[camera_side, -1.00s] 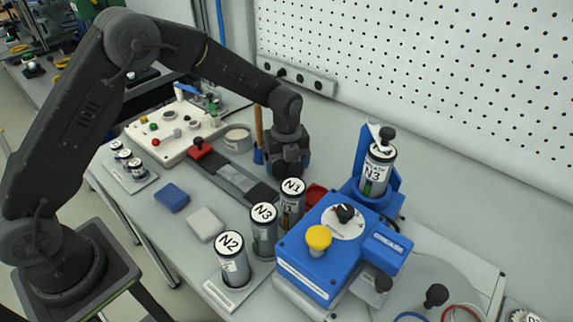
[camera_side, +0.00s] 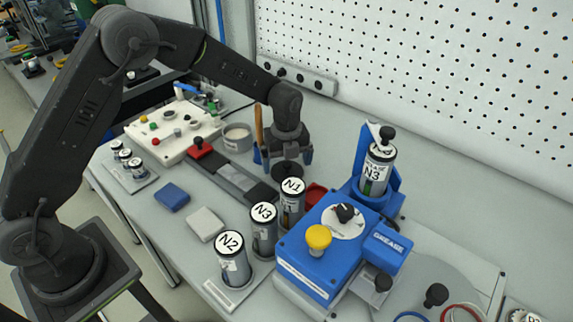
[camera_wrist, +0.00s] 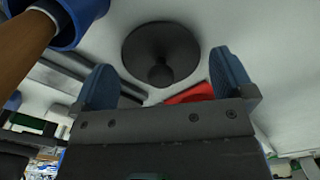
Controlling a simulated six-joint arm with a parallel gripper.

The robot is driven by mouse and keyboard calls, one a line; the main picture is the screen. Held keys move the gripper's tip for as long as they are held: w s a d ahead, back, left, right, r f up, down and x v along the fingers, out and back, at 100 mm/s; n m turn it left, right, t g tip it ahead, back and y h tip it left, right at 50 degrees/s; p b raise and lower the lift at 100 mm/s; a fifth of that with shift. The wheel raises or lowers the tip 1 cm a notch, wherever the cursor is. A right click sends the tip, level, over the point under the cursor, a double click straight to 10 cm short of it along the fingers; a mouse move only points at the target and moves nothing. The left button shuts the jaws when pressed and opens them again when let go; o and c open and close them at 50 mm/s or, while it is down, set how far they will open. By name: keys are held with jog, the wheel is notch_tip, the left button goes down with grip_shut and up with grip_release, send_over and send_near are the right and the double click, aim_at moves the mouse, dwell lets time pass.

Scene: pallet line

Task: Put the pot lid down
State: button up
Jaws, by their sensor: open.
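The pot lid is a dark round disc with a knob in its middle. In the wrist view the lid (camera_wrist: 150,45) lies on the pale tabletop with its knob towards me. In the side view the lid (camera_side: 287,171) shows directly below my gripper (camera_side: 286,157), behind the N1 canister. A light round pot (camera_side: 237,138) stands to the left of my gripper.
Canisters N1 (camera_side: 291,205), N3 (camera_side: 263,232) and N2 (camera_side: 231,260) stand in front of the lid. A red tray (camera_side: 316,194) and a blue grease machine (camera_side: 330,250) are to the right. A wooden handle (camera_side: 259,122) stands close left of my gripper.

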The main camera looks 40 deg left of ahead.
aim_at(286, 162)
jog(key=s+a+r+n+t, duration=0.1)
jog(key=s+r+n, duration=0.1)
jog(key=r, duration=0.6)
jog(key=s+r+n, duration=0.2)
jog(key=s+r, duration=0.1)
jog(key=r, duration=0.6)
jog(key=s+a+r+n+t, duration=0.2)
jog(key=s+n, duration=0.8)
jog(key=s, duration=0.2)
jog(key=s+a+r+n+t, duration=0.2)
jog(key=s+r+n, duration=0.1)
jog(key=s+n, duration=0.7)
jog(key=shift+s+n+t, duration=0.3)
jog(key=shift+s+n, duration=0.1)
jog(key=shift+s, duration=0.5)
